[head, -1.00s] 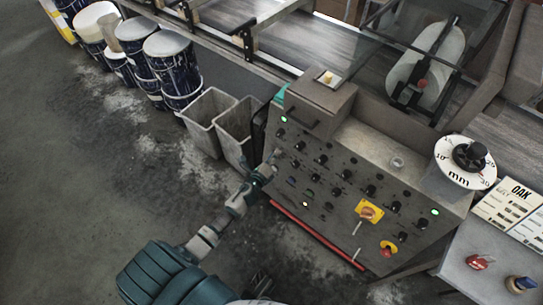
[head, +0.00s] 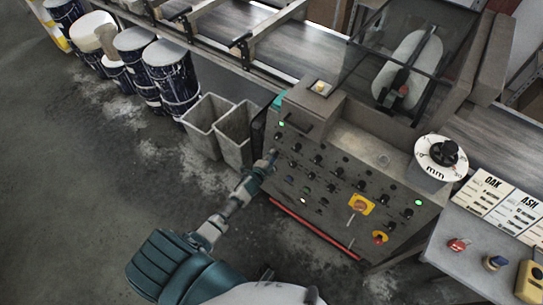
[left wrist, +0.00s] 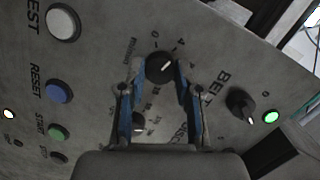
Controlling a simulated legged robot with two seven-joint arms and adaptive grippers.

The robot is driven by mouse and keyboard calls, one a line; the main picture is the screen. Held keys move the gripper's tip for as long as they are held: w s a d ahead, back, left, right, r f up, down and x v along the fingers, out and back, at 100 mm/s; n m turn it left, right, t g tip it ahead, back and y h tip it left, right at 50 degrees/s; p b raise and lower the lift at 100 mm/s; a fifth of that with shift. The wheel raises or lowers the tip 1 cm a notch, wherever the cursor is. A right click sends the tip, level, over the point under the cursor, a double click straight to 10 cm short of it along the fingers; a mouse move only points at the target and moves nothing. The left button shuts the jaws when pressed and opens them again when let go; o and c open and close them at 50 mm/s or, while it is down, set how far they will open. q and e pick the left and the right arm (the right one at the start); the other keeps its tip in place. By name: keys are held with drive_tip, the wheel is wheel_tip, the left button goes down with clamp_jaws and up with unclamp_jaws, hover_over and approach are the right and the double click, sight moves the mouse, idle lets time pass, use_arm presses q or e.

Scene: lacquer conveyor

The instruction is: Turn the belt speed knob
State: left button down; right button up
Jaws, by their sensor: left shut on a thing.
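The grey control panel (head: 340,196) carries rows of black knobs. My left gripper (head: 270,160) reaches the panel's left part in the head view and hides the knob there. In the left wrist view, the two blue-lined fingers of the left gripper (left wrist: 160,76) are shut on a round black knob (left wrist: 160,66) with a white pointer mark. Small scale marks, including 0 and 4, surround this knob. Lettering BELT (left wrist: 222,86) stands to its right, beside another black knob (left wrist: 240,103). I cannot tell which full label belongs to the gripped knob. My right gripper is not in view.
White, blue and green buttons (left wrist: 60,90) line the panel's left in the wrist view. A lower knob (left wrist: 138,122) sits close to the left finger. A yellow-plated switch (head: 361,204) and a red-and-yellow button (head: 380,237) are lower right. Grey bins (head: 233,132) stand beside the panel.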

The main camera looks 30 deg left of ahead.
use_arm(q)
drive_tip(key=shift+s+a+f+n+g+h+p, duration=0.15)
drive_tip(key=shift+n+h+p, duration=0.35)
drive_tip(key=shift+n, duration=0.95)
drive_tip(key=shift+w+a+n+g+h+p, duration=0.1)
drive_tip(key=shift+n+g+h+p, duration=0.15)
drive_tip(key=shift+n+p, duration=0.9)
drive_tip(key=shift+s+a+f+n+g+h+p, duration=0.1)
drive_tip(key=shift+n+h+p, duration=0.25)
drive_tip(key=shift+n, duration=1.45)
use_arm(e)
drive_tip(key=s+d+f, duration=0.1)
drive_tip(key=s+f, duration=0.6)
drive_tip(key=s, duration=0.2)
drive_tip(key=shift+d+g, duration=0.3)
use_arm(q)
drive_tip(key=shift+d, duration=0.1)
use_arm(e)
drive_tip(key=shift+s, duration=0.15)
use_arm(q)
drive_tip(key=c, duration=0.9)
unclamp_jaws()
drive_tip(key=shift+f, duration=0.1)
drive_tip(key=shift+o, duration=0.5)
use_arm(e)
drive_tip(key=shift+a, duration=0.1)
use_arm(q)
drive_tip(key=v, duration=1.1)
drive_tip(key=shift+s+r, duration=0.2)
drive_tip(key=shift+s, duration=0.15)
